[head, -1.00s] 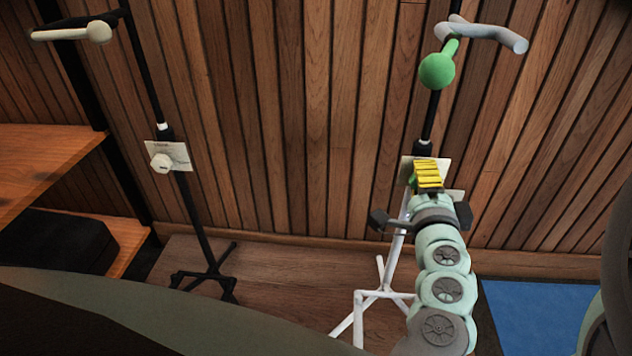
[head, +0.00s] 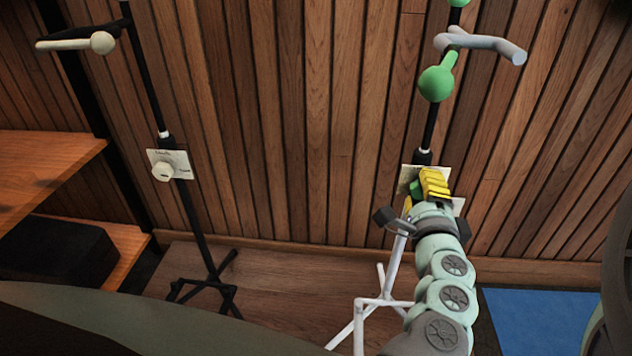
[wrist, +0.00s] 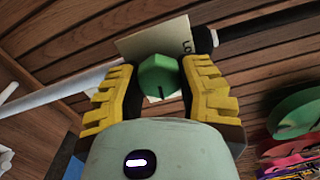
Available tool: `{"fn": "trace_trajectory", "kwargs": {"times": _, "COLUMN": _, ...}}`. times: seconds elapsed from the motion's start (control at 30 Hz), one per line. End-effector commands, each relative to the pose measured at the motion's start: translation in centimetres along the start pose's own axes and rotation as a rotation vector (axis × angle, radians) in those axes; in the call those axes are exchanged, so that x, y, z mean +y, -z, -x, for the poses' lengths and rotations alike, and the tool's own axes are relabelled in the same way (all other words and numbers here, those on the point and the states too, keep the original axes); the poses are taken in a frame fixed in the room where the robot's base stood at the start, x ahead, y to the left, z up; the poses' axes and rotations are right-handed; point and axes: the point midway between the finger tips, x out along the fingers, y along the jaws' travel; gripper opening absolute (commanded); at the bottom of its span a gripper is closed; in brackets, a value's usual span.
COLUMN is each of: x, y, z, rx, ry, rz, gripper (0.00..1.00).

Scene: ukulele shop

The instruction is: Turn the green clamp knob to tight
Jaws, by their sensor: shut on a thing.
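The green clamp knob (wrist: 160,76) sits on a pale plate (wrist: 150,38) on the right-hand stand, and its dark mark points toward the bottom of the wrist view. My gripper (wrist: 158,82) has its yellow fingers on either side of the knob and is shut on it. In the head view my gripper (head: 432,184) covers much of the plate (head: 409,174), and a bit of the green knob (head: 416,188) shows at its left. The plate's lettering is mostly hidden or too small to read.
A second stand (head: 185,215) with a white knob (head: 163,172) stands at left. Shelves (head: 45,160) are at far left, a blue mat (head: 550,318) at lower right. Colored items (wrist: 293,125) lie at the wrist view's right.

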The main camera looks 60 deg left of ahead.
Motion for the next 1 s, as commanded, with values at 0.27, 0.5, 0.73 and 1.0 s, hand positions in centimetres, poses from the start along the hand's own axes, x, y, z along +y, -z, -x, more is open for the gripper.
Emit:
{"fn": "trace_trajectory", "kwargs": {"times": 0.27, "x": 0.2, "y": 0.06, "z": 0.03, "rx": 0.002, "ry": -0.005, "rz": 0.002, "gripper": 0.52}}
{"fn": "trace_trajectory", "kwargs": {"times": 0.5, "x": 0.1, "y": 0.05, "z": 0.02, "rx": 0.002, "ry": -0.003, "rz": 0.002, "gripper": 0.69}}
{"fn": "trace_trajectory", "kwargs": {"times": 0.73, "x": 0.06, "y": 0.03, "z": 0.01, "rx": 0.001, "ry": -0.002, "rz": 0.002, "gripper": 0.69}}
{"fn": "trace_trajectory", "kwargs": {"times": 1.0, "x": 0.05, "y": -0.07, "z": 0.0, "rx": -0.003, "ry": -0.001, "rz": 0.055, "gripper": 0.69}}
